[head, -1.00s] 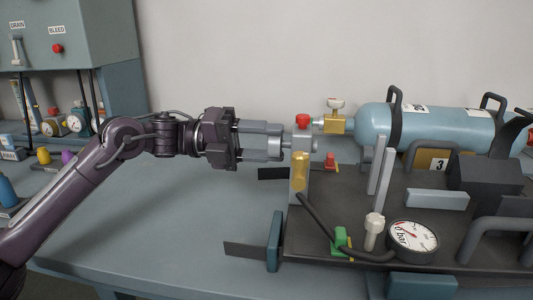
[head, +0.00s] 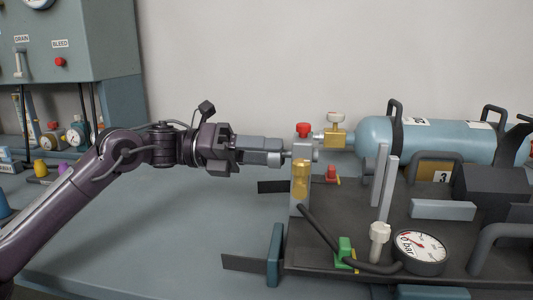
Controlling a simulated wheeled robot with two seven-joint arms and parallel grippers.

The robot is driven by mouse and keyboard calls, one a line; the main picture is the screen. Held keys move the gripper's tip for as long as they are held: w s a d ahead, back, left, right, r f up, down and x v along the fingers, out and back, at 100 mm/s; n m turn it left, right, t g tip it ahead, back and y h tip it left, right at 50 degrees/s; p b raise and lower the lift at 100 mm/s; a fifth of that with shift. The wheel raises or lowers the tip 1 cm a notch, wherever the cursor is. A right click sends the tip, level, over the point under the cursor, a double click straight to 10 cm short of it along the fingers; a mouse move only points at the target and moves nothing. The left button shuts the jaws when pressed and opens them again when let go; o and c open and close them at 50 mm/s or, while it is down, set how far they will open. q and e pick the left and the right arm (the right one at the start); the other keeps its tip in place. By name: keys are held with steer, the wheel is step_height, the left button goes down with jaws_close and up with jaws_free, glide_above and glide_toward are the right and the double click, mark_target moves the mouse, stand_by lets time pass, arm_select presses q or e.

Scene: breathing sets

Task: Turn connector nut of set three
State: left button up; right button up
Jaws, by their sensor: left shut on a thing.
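Breathing set three, with number plate 3 (head: 441,176), lies at the right on a dark backplate (head: 340,213). It has a light blue cylinder (head: 440,138) with a brass valve (head: 335,137). Left of the valve stands a grey block (head: 302,205) with a red cap (head: 304,130) and a brass part on its front. My left gripper (head: 276,152) comes in level from the left and is shut on the connector nut at the block's left side. The fingers hide most of the nut. My right gripper is not in view.
A round bar gauge (head: 420,250), a white knob (head: 379,240) and a green clip (head: 345,250) sit at the set's front, with a black hose between. A cabinet (head: 75,45) marked DRAIN and BLEED stands at the left.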

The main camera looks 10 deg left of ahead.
arm_select(q)
steer(key=shift+f, duration=0.1)
steer(key=o, duration=1)
steer(key=shift+a, duration=0.1)
steer(key=a, duration=0.7)
steer(key=shift+a+p, duration=0.35)
